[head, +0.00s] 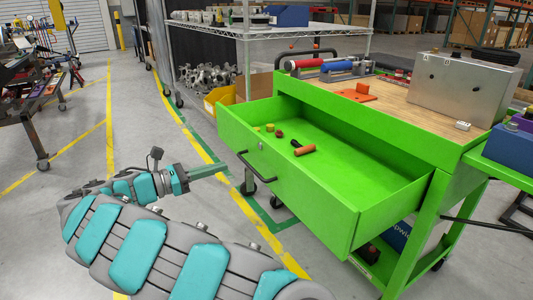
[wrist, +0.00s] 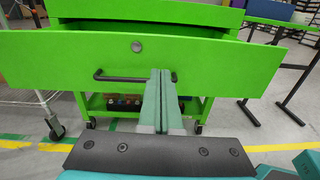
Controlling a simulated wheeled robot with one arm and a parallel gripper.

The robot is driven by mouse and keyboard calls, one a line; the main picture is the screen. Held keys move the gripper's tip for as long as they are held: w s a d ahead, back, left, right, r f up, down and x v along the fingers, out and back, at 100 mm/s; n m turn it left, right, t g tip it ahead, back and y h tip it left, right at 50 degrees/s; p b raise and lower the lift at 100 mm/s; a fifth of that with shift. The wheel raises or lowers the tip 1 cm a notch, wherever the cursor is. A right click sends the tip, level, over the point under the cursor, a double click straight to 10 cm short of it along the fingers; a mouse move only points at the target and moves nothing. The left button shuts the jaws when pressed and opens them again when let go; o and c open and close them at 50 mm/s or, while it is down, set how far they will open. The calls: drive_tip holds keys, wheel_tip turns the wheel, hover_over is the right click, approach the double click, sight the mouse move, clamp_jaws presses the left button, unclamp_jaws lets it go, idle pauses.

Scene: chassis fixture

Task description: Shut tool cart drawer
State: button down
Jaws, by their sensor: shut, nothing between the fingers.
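The green tool cart (head: 452,178) has its top drawer (head: 300,203) pulled well out. The drawer's green front also fills the upper wrist view (wrist: 205,50). The drawer has a dark bar handle (head: 256,166), which shows in the wrist view (wrist: 115,78) with the fingers overlapping its right part. My gripper (head: 222,171) is shut and empty. Its fingertips (wrist: 161,75) point at the drawer front near the handle. I cannot tell if they touch it. Inside the drawer lie an orange-handled tool (head: 304,150) and a few small red and yellow pieces (head: 272,129).
The cart top holds a metal box (head: 463,88), an orange bracket (head: 358,92) and red and blue cylinders (head: 330,66). A wire shelf (head: 255,32) stands behind. A yellow bin (head: 217,98) sits near the cart's left.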

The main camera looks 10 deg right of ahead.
sight(268, 152)
drive_tip(key=shift+n, duration=0.3)
drive_tip(key=x, duration=1.3)
drive_tip(key=shift+w+a, duration=0.1)
drive_tip(key=shift+w, duration=0.25)
